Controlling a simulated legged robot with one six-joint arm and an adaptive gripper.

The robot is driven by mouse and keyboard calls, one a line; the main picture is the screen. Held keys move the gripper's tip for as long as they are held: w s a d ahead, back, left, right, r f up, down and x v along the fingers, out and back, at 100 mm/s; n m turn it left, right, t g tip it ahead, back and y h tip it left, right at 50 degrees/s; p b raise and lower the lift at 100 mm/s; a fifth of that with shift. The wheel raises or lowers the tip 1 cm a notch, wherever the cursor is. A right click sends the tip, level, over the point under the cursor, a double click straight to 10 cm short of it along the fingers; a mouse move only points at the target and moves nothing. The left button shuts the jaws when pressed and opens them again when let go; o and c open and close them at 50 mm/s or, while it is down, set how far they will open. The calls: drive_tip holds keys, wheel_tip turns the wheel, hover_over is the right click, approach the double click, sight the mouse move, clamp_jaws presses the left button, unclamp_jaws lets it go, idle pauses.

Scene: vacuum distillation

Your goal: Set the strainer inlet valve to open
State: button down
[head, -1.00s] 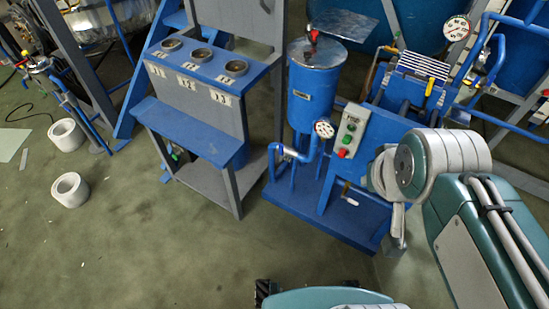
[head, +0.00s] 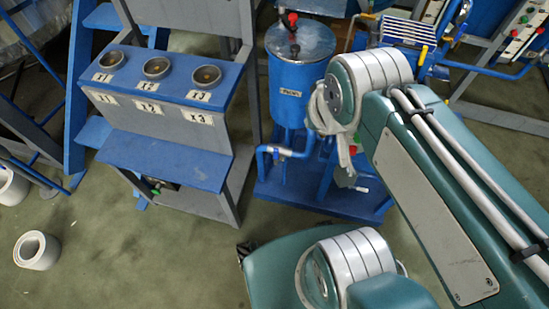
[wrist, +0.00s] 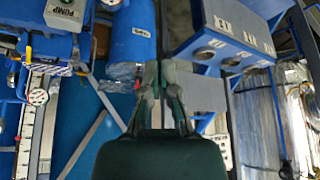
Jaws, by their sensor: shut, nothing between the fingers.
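A blue cylindrical tank (head: 298,88) with a metal lid and a red-handled fitting on top (head: 293,20) stands at the upper middle of the head view. Its label is too small to read. A blue pipe (head: 263,160) in front of its base carries a small valve (head: 282,152); its position is unclear. I cannot tell which fitting is the strainer inlet valve. The tank also shows inverted in the wrist view (wrist: 125,45). My gripper (wrist: 160,66) is shut and empty, its fingertips beside the tank in that picture; touching is not visible. My arm hides much of the right side.
A grey-and-blue stand (head: 180,110) with labelled round sockets stands left of the tank. In the wrist view, a pump switch box (wrist: 62,15) and a gauge (wrist: 38,97) are at left.

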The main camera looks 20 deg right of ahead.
drive_tip(key=shift+s+d, duration=0.1)
drive_tip(key=shift+d, duration=0.35)
drive_tip(key=c, duration=0.7)
unclamp_jaws()
drive_tip(key=shift+w+a, duration=0.2)
drive_tip(key=shift+a, duration=0.05)
drive_tip(key=shift+o, duration=1.1)
drive_tip(key=w+f+m+g, duration=0.1)
drive_tip(key=w+f, duration=0.2)
drive_tip(key=w, duration=0.6)
drive_tip(key=shift+w+d+f, duration=0.15)
drive_tip(key=shift+w+f, duration=0.1)
drive_tip(key=shift+w, duration=0.05)
drive_tip(key=m+g, duration=0.5)
hover_over(276, 149)
wheel_tip(276, 149, down, 38)
drive_tip(key=shift+w+r, duration=0.1)
wheel_tip(276, 149, down, 12)
drive_tip(key=shift+r, duration=0.2)
